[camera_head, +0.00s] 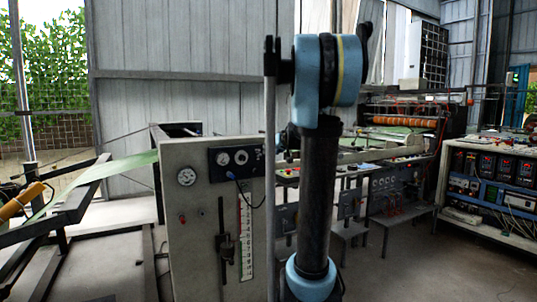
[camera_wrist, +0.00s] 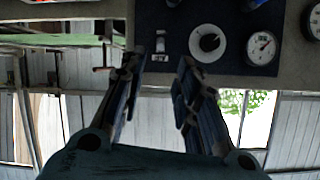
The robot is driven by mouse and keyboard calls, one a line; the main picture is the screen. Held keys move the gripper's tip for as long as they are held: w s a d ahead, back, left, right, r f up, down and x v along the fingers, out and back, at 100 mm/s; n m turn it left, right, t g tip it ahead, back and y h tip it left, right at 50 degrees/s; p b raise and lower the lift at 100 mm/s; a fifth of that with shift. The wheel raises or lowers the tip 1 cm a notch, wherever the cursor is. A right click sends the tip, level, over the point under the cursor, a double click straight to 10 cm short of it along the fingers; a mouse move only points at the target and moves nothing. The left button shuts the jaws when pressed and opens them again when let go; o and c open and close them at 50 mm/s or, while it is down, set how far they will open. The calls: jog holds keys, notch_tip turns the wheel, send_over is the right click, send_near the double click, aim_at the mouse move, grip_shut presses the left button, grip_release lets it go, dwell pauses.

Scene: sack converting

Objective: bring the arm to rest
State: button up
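My arm (camera_head: 318,190) stands upright in the middle of the head view, with a blue joint at its top and another blue joint low down. My gripper (camera_wrist: 160,68) shows in the wrist view with its two dark fingers apart and nothing between them. Beyond the fingertips is a dark gauge panel (camera_wrist: 230,50) with a knob and a round dial; I cannot tell the exact gap. In the head view my gripper cannot be made out clearly behind the arm.
A grey machine cabinet (camera_head: 207,240) with dials and a scale stands left of and behind my arm. A green web (camera_head: 105,172) runs over a frame at the left. Control racks (camera_head: 490,190) stand at the right. Bare floor (camera_head: 400,265) shows at the lower right.

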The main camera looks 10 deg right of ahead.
jog(key=shift+s+r, duration=0.1)
dwell(0.3)
jog(key=s+d+r+m+t+h, duration=0.1)
jog(key=s+r+t+h, duration=0.1)
jog(key=s+r+t, duration=0.3)
jog(key=s+d+m+g+h, duration=0.1)
jog(key=s+d+m+h, duration=0.3)
jog(key=s+d+h, duration=0.35)
jog(key=s+d+f+m+g+h, duration=0.2)
jog(key=s+f+g, duration=0.4)
jog(key=s+f, duration=0.7)
jog(key=s+a+f+n+g+y, duration=0.3)
jog(key=s+a+f, duration=0.3)
jog(key=s+f, duration=0.4)
jog(key=s+a+f+n+g+y, duration=0.2)
jog(key=s+a+f+g+y, duration=0.2)
jog(key=s+a+f, duration=0.3)
jog(key=s+f+g, duration=0.1)
jog(key=s+f, duration=0.3)
jog(key=f, duration=0.1)
jog(key=shift+a+n+g, duration=0.3)
jog(key=shift+n, duration=0.1)
